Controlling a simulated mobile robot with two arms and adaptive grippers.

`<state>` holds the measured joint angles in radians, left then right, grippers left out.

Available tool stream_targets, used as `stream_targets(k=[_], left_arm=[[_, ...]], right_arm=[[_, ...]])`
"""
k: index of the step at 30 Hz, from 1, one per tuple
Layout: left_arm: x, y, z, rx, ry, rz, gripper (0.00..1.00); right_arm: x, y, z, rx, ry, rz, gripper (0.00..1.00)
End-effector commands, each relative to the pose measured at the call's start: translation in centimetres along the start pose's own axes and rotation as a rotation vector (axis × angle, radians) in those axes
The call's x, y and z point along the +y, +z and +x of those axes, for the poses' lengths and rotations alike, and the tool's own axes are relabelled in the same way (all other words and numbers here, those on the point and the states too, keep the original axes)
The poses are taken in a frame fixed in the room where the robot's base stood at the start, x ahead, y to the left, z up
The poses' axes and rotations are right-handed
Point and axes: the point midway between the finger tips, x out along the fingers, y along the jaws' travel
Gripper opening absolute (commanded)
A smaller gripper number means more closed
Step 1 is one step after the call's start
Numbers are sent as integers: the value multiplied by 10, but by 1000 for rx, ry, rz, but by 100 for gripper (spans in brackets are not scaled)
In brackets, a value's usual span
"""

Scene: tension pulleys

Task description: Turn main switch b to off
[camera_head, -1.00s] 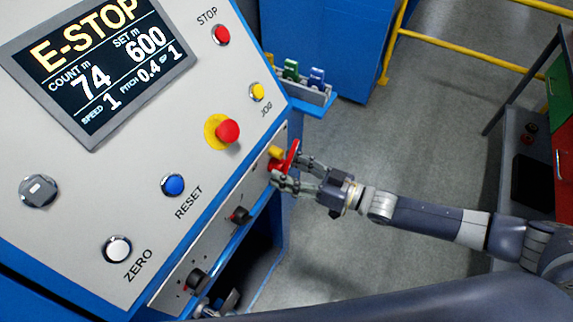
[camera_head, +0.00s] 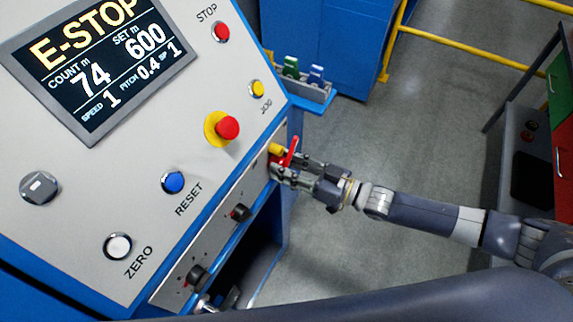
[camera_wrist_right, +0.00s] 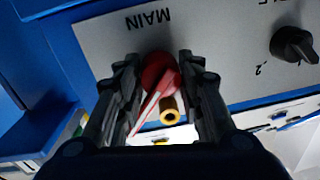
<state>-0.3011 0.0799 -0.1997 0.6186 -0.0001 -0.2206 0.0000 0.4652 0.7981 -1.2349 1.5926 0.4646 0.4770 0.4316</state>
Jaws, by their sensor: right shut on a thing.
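The main switch, a red rotary handle (camera_head: 293,150) with a yellow part (camera_head: 276,148) beside it, is on the lower front strip of the console, at the right end. My right gripper (camera_head: 284,171) is at the switch, its fingers around the red base. In the right wrist view, the red handle (camera_wrist_right: 152,103) lies between the two fingers (camera_wrist_right: 159,66), slanted, beside a brass-yellow cylinder (camera_wrist_right: 169,110). The label MAIN is upside down above it. The fingers hide part of the switch. A grey piece that looks like my left gripper (camera_head: 228,299) shows at the bottom edge, mostly hidden.
Two black knobs (camera_head: 240,212) (camera_head: 196,276) sit on the same strip. A red mushroom button (camera_head: 227,128) is just above the switch on the sloped panel. The screen (camera_head: 97,62) reads E-STOP. A small blue shelf (camera_head: 318,104) juts out behind.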

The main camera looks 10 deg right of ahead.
Motion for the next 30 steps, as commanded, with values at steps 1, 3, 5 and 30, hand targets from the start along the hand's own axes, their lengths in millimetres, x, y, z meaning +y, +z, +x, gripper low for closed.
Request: stream_targets(k=[1,3,5,30], left_arm=[[0,0,0,1,0,0,40],[0,0,1,1,0,0,40],[0,0,1,1,0,0,40],[0,-2,5,4,0,0,40]], right_arm=[[0,0,0,-1,2,-21,0],[0,1,0,-4,2,-62,0],[0,0,0,-6,3,-102,0],[0,0,0,-31,7,-559,0]])
